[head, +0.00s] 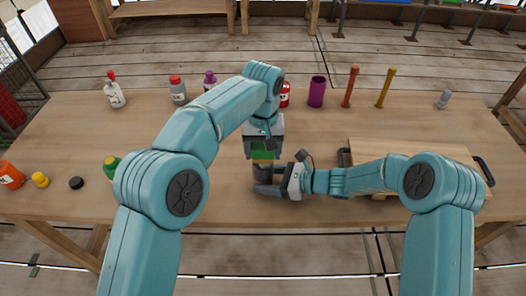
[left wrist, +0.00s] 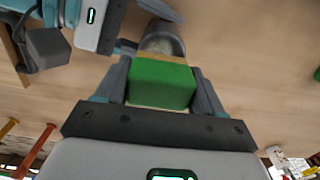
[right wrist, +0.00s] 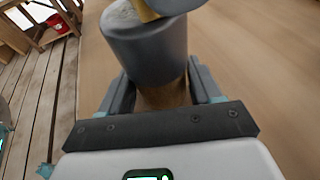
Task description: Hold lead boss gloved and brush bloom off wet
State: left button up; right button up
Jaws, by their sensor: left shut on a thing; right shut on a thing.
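The lead boss is a dull grey cylinder (right wrist: 150,50) with a pale, speckled patch on its top. In the head view the boss (head: 262,173) is mostly hidden. My right gripper (head: 270,188) is shut around it from the right, low over the bench; a brown part shows between the fingers in the right wrist view. My left gripper (head: 263,152) is shut on a green block-shaped brush (left wrist: 160,86) with a yellowish edge, right above the boss. The boss's rounded end (left wrist: 163,42) shows just past the brush; whether they touch I cannot tell.
On the wooden bench (head: 330,135), a wooden board (head: 410,150) with dark handles lies at right. A purple cup (head: 317,92), red stick (head: 351,87) and yellow stick (head: 386,88) stand behind. Several bottles stand along the back and left.

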pick_arm(q)
jog(key=shift+s, duration=1.1)
jog(key=shift+w+f, duration=0.15)
jog(key=shift+w, duration=0.95)
jog(key=shift+s, duration=1.1)
jog(key=shift+w, duration=1.1)
jog(key=shift+s, duration=1.1)
jog(key=shift+w, duration=1.1)
jog(key=shift+s, duration=0.1)
jog(key=shift+s, duration=0.45)
